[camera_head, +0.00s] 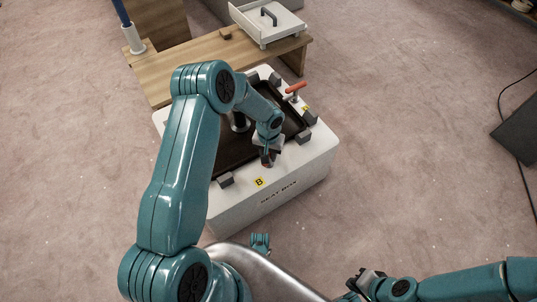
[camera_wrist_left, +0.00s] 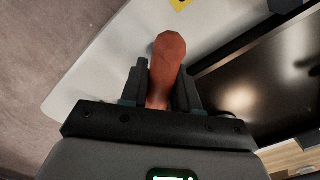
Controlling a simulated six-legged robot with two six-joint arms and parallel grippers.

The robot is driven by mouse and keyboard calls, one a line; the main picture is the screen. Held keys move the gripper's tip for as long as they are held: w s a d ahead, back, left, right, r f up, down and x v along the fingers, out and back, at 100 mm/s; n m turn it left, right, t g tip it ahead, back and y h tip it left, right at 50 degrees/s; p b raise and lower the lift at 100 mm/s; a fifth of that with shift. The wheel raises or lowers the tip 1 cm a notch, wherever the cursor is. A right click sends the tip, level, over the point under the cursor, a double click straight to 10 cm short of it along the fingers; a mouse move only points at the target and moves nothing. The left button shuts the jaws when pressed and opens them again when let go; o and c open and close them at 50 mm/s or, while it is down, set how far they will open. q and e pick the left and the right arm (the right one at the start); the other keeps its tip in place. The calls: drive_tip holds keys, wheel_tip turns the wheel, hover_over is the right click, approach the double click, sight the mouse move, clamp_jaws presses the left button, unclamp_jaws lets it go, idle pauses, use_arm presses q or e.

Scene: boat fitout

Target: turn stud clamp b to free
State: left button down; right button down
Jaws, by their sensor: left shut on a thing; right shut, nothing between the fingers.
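Stud clamp b shows as a reddish-orange handle (camera_wrist_left: 168,52) in the left wrist view, between my left fingers. My left gripper (camera_head: 268,156) is shut on this handle, near the front edge of the white seat box (camera_head: 275,204), just behind the yellow B label (camera_head: 259,182). In the head view the gripper hides most of clamp b, and its base is not visible. My right gripper (camera_head: 362,284) is shut and empty, low in front of the box and away from it.
A second clamp with an orange handle (camera_head: 297,88) stands on the box's far right corner. A dark panel (camera_head: 237,150) with grey corner blocks lies in the box top. A wooden bench (camera_head: 190,68) with a white tray (camera_head: 285,30) stands behind.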

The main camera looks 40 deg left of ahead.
use_arm(q)
drive_tip(key=m, duration=0.2)
drive_tip(key=shift+m, duration=0.4)
drive_tip(key=m, duration=0.3)
drive_tip(key=shift+m, duration=0.3)
drive_tip(key=c, duration=1.9)
unclamp_jaws()
drive_tip(key=m, duration=0.2)
drive_tip(key=shift+m, duration=0.3)
drive_tip(key=shift+o, duration=1.1)
drive_tip(key=shift+m, duration=1.8)
drive_tip(key=o, duration=1)
drive_tip(key=shift+c, duration=0.2)
drive_tip(key=shift+r, duration=0.1)
